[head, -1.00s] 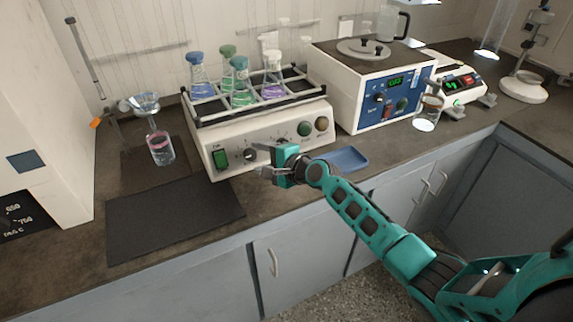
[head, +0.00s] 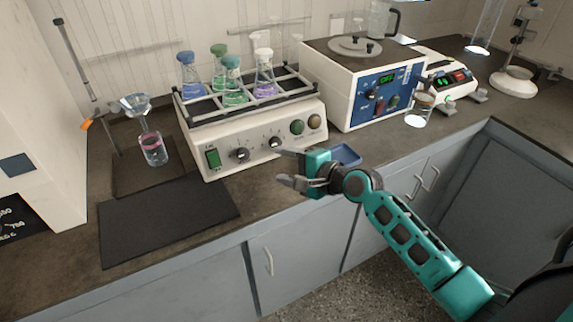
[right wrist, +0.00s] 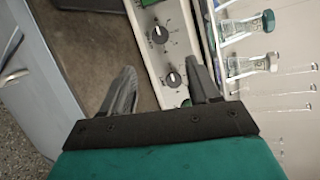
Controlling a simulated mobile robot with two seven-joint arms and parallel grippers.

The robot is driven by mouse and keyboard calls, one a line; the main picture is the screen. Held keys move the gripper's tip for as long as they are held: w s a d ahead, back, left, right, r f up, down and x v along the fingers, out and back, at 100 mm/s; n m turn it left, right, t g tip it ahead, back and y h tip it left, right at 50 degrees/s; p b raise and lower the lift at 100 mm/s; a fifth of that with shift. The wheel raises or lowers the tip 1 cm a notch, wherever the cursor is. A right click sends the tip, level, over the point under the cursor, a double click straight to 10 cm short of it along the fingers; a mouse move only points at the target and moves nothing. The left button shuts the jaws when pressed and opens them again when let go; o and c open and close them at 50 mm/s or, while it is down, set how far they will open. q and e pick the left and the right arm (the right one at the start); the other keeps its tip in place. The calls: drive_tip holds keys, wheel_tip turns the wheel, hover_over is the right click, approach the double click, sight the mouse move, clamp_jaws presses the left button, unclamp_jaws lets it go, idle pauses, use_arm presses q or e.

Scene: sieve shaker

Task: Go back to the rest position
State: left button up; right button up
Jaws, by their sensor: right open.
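My right gripper (head: 283,168) is open and empty in the head view. It hovers in front of the shaker's control panel near the bench's front edge, apart from the knobs. Its two fingers (right wrist: 162,88) show spread in the right wrist view, with the panel knobs (right wrist: 160,35) beyond them. The shaker (head: 250,135) is a cream box with a green switch, dark knobs and a rack on top holding several stoppered flasks (head: 232,90). My left gripper is not in view.
A blue tray (head: 346,154) lies behind my right gripper. A dark mat (head: 165,222) lies at front left, with a funnel in a flask (head: 153,149) behind it. A white-and-blue device (head: 375,95) and a balance (head: 455,80) stand to the right. The bench's front edge is close.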

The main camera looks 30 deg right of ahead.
drive_tip(key=s+a+f+n+g+h, duration=0.1)
drive_tip(key=s+a+f+n, duration=0.2)
drive_tip(key=s+f+n, duration=0.4)
drive_tip(key=s+a+f+n+g+h, duration=0.1)
drive_tip(key=s+a+f+n+h, duration=0.1)
drive_tip(key=s+f+n, duration=0.5)
drive_tip(key=s+a+n, duration=0.1)
drive_tip(key=s+n, duration=0.4)
drive_tip(key=s, duration=0.2)
drive_tip(key=shift+a+h, duration=0.3)
drive_tip(key=shift+a, duration=0.05)
